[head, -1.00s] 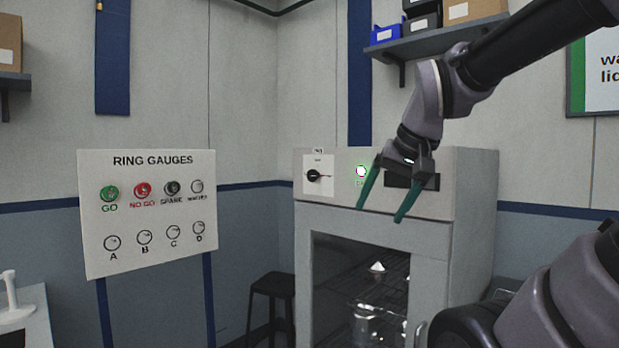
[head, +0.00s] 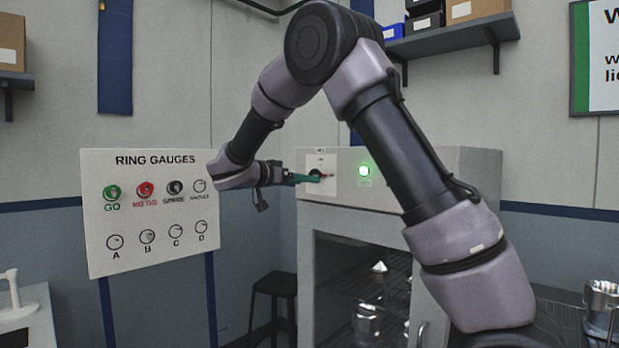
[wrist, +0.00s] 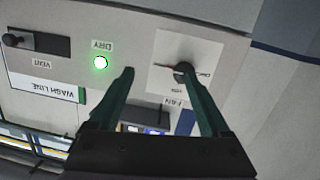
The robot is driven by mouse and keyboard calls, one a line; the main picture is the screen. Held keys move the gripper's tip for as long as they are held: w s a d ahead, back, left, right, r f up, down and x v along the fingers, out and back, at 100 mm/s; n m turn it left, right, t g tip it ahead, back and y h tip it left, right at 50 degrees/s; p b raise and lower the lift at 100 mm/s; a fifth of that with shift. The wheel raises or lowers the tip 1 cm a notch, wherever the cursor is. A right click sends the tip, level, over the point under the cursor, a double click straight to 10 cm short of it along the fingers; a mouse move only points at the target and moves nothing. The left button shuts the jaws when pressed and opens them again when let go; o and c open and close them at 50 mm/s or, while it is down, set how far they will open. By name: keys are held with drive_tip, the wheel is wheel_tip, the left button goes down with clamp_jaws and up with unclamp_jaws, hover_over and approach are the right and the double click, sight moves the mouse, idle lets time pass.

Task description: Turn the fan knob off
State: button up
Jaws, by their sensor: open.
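The fan knob (wrist: 182,68) is a small black knob on a white square plate (wrist: 200,48) labelled FAN, which appears upside down in the wrist view. A reddish pointer reaches from the knob toward the left there. My gripper (wrist: 158,76) is open, with green fingers. One fingertip overlaps the knob in the picture and the other is to its left, over the bare panel. I cannot tell whether the fingertip touches the knob. In the head view my gripper (head: 308,178) is in front of the plate and partly hides the knob.
A lit green DRY lamp (wrist: 101,62) and a VENT slider (wrist: 35,42) are on the same panel. The cabinet (head: 450,190) has a glass door below. A RING GAUGES board (head: 150,240) stands left, close to my wrist in the picture. A dark stool (head: 273,285) is below.

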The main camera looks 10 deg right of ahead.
drive_tip(key=t, duration=0.2)
approach(313, 175)
drive_tip(key=v, duration=0.2)
drive_tip(key=shift+h, duration=0.4)
drive_tip(key=x, duration=1)
drive_tip(key=shift+w+f, duration=0.1)
drive_tip(key=shift+f, duration=0.3)
clamp_jaws()
